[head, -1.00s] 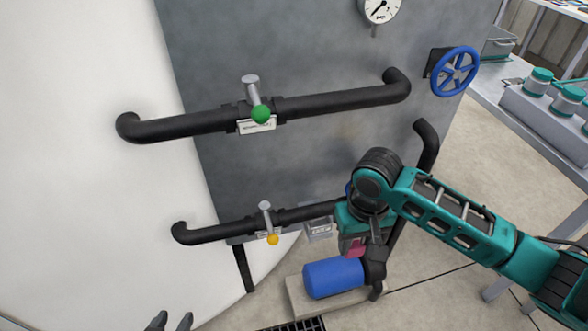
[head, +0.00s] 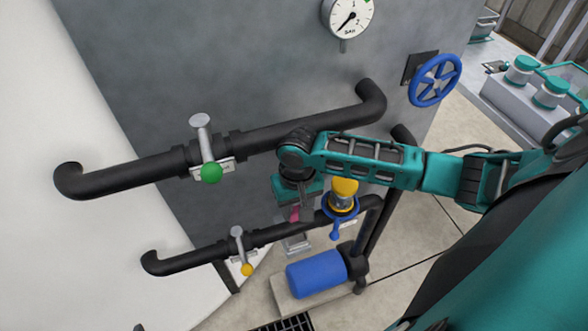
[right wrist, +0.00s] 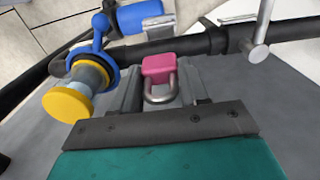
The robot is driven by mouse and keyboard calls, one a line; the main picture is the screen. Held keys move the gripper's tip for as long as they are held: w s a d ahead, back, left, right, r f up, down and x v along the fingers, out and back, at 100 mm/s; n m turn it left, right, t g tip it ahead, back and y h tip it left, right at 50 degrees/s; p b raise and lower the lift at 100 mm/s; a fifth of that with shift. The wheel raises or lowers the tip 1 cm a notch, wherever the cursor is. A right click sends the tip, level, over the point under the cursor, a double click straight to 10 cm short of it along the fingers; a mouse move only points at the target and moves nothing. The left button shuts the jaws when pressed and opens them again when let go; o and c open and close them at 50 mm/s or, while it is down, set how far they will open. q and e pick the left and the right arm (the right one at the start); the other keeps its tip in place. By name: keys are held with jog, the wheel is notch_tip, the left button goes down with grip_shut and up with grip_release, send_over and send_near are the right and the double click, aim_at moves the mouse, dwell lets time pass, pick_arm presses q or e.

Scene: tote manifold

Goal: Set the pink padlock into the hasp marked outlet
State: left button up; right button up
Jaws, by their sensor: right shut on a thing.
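The pink padlock (head: 295,213) is held below my right gripper (head: 296,205), in front of the grey panel and just above the lower pipe. In the right wrist view, the pink body of the padlock (right wrist: 158,68) sits between the two fingers of my right gripper (right wrist: 160,84). Its metal shackle points back toward the palm. A grey bracket-like part (head: 297,246) with a pale plate shows below the padlock, partly hidden by the pipe. I cannot read a marking for the outlet hasp.
The lower pipe (head: 200,256) carries a yellow-knobbed lever (head: 241,252) and, close right of my gripper, a blue valve with a yellow cap (head: 343,188). The upper pipe (head: 125,174) has a green-knobbed lever (head: 207,150). A blue motor (head: 316,274) stands below.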

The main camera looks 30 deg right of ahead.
aim_at(296, 219)
jog(key=shift+a+f, duration=0.1)
jog(key=shift+f, duration=2.55)
jog(key=shift+f+b, duration=1.35)
jog(key=shift+f, duration=1.25)
jog(key=shift+f+b, duration=0.3)
jog(key=shift+f, duration=0.4)
jog(key=o, duration=1.2)
notch_tip(296, 219, up, 13)
jog(key=p, duration=0.3)
jog(key=shift+f, duration=0.1)
